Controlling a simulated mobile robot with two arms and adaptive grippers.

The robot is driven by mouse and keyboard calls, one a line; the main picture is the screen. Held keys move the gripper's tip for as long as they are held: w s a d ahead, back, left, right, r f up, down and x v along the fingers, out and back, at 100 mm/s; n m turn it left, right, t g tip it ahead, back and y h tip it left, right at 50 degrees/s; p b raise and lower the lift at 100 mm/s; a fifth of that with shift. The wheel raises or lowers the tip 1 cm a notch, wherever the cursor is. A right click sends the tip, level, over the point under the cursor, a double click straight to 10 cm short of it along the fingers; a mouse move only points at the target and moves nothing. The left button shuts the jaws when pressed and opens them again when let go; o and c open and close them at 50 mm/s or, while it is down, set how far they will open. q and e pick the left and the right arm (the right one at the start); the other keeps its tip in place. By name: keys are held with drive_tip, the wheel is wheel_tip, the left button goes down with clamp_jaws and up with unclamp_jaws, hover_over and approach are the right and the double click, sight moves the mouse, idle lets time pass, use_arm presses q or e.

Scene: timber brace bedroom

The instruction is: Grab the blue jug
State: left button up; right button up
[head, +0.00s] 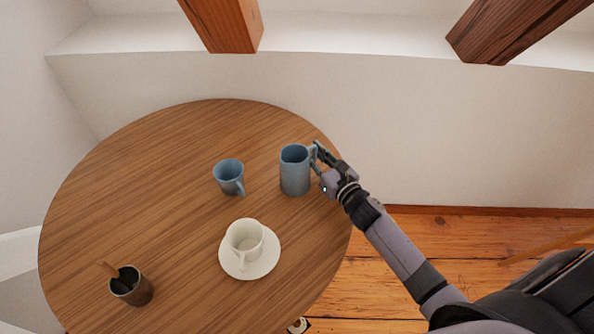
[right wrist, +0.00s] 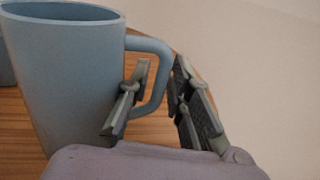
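The blue jug (head: 295,172) stands upright on the round wooden table, near its right edge. It fills the left of the right wrist view (right wrist: 65,75), with its handle (right wrist: 160,75) facing my right gripper. My right gripper (head: 316,154) is at the handle. In the right wrist view its two fingers (right wrist: 162,66) stand apart on either side of the handle, one within the loop and one outside. A gap shows between the handle and the outer finger. My left gripper is not in view.
On the round table (head: 150,210), a smaller blue cup (head: 228,175) stands left of the jug. A white cup (head: 244,240) on a saucer (head: 262,268) is nearer. A dark cup (head: 132,287) is at front left. Timber beams (head: 225,22) and a wall lie behind.

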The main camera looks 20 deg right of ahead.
drive_tip(key=shift+c, duration=0.4)
clamp_jaws()
drive_tip(key=shift+r, duration=0.1)
